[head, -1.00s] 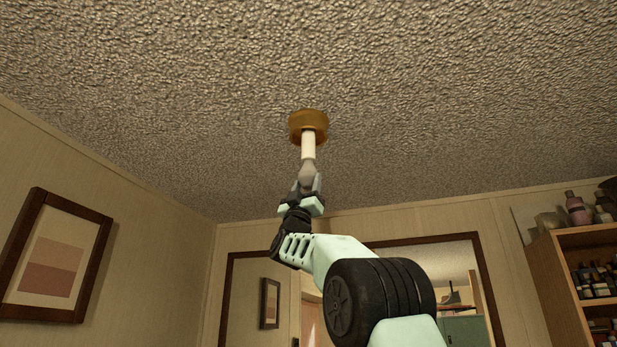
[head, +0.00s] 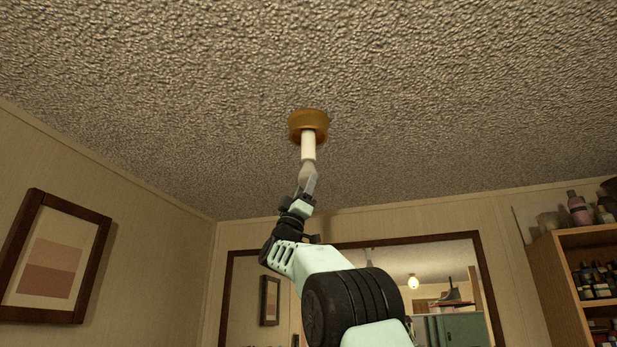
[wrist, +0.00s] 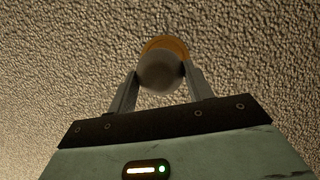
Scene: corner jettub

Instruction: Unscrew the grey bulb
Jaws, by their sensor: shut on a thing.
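The grey bulb (head: 307,172) hangs below a white socket tube (head: 308,146) on a brass-coloured round ceiling mount (head: 308,122). My gripper (head: 306,184) reaches up from below and is shut on the bulb. In the wrist view the grey bulb (wrist: 160,72) sits between the two fingers of my gripper (wrist: 160,82), one on each side. The brass mount (wrist: 166,44) shows behind it, and the bulb hides the white tube there. In the head view the fingers cover the lower part of the bulb.
The textured ceiling (head: 450,90) is clear around the mount. A framed picture (head: 50,260) hangs on the left wall. A wooden shelf (head: 545,270) with bottles stands at the right. A dark-framed mirror or opening (head: 480,262) is on the far wall.

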